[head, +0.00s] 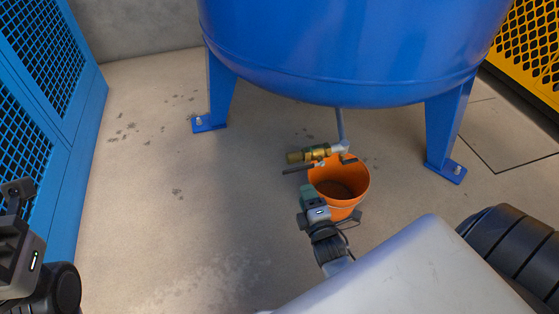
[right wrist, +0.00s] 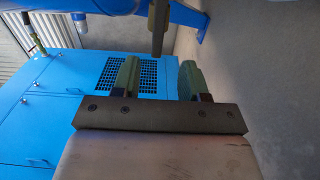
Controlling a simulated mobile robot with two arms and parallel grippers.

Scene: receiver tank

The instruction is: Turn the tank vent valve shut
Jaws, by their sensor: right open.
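The brass vent valve (head: 316,153) sits on the grey pipe under the blue tank (head: 350,60), above the orange bucket (head: 353,174). A dark lever (head: 298,169) sticks out to the left below the valve body. My right gripper (head: 307,193) is just below the lever, at the bucket's left side, with a gap to the lever. In the right wrist view, its two green-padded fingers (right wrist: 158,78) stand apart with nothing between them. An olive-dark piece (right wrist: 157,28) hangs beyond them; I cannot tell which part it is. My left gripper (head: 18,190) is partly shown at the left edge.
A blue cabinet (head: 62,120) with mesh panels stands on the left. Tank legs (head: 219,95) (head: 446,130) are bolted to the floor on both sides of the valve. A yellow mesh guard (head: 530,45) is at the upper right. Floor left of the valve is clear.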

